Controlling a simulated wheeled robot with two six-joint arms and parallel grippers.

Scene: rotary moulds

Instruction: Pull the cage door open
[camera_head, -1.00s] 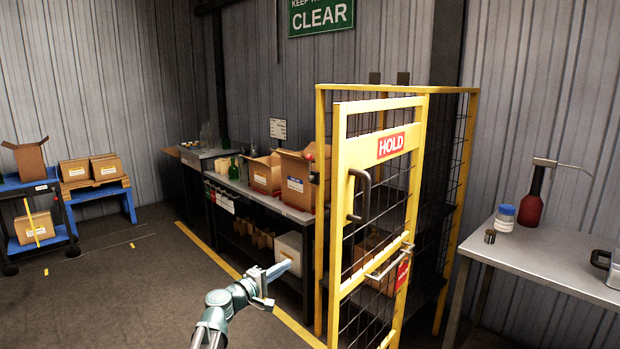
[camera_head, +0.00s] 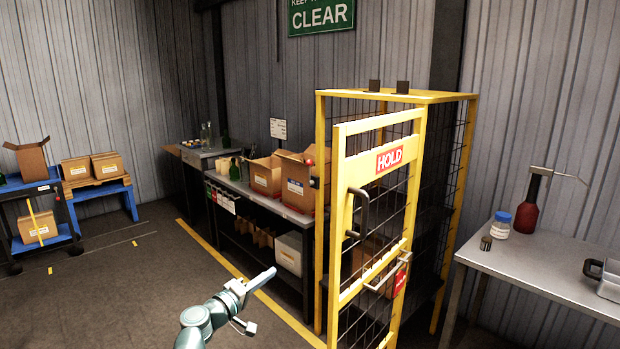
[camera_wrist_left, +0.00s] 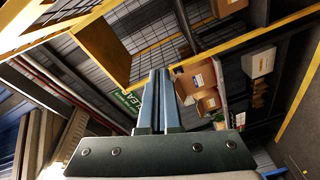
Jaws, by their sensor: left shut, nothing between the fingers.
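The cage door (camera_head: 347,238) is a yellow frame with dark mesh, a red HOLD sign (camera_head: 389,160) and a black pull handle (camera_head: 358,213). It stands ajar, its left edge swung out from the yellow cage (camera_head: 320,200) toward me. A metal bar (camera_head: 387,273) crosses the door lower down. My left gripper (camera_head: 272,272) is left of the door, apart from the handle, and empty. In the left wrist view the gripper (camera_wrist_left: 155,75) has its two fingers together, with yellow framing and mesh beyond. My right gripper is out of view.
A dark bench (camera_head: 280,212) with open cartons runs behind the gripper, left of the cage. A metal table (camera_head: 540,270) with a red bottle (camera_head: 527,215) and a jar (camera_head: 498,224) stands at right. Floor to the left is clear up to a blue cart (camera_head: 62,236).

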